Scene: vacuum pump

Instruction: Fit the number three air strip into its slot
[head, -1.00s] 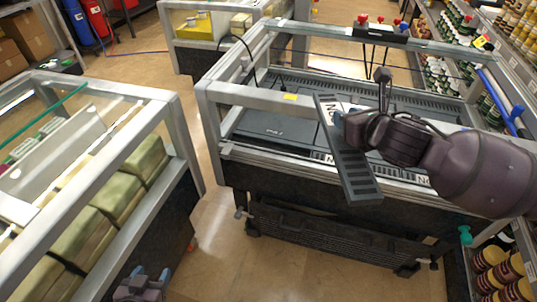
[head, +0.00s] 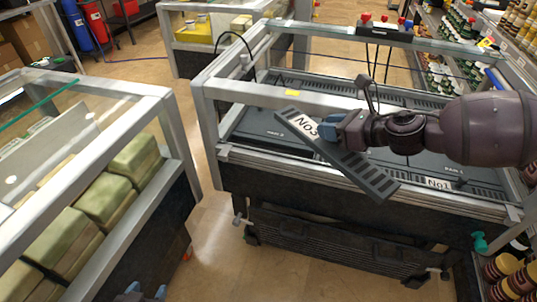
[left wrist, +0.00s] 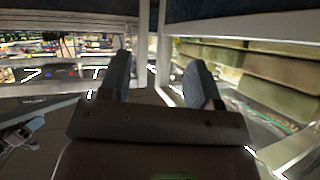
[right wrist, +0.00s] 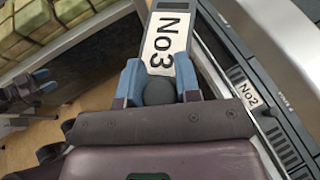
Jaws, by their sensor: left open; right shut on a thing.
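The number three air strip (head: 362,172) is a dark grey slotted bar with a white label reading "No3". My right gripper (head: 325,127) is shut on it near the label end and holds it tilted above the near edge of the case. In the right wrist view the strip's label (right wrist: 165,45) shows between the blue fingers (right wrist: 158,82). Black panels and strips lie inside the metal-framed case (head: 420,125); labels "No1" (head: 437,183) and "No2" (right wrist: 250,95) show. The slot for number three cannot be made out. My left gripper (left wrist: 160,85) is open and empty, low at the head view's bottom edge.
A glass-topped case with green packages (head: 105,195) stands at the left. The case's front rail (head: 320,97) and posts surround the panels. Shelves of jars (head: 470,50) stand at the right. Floor is free between the two cases.

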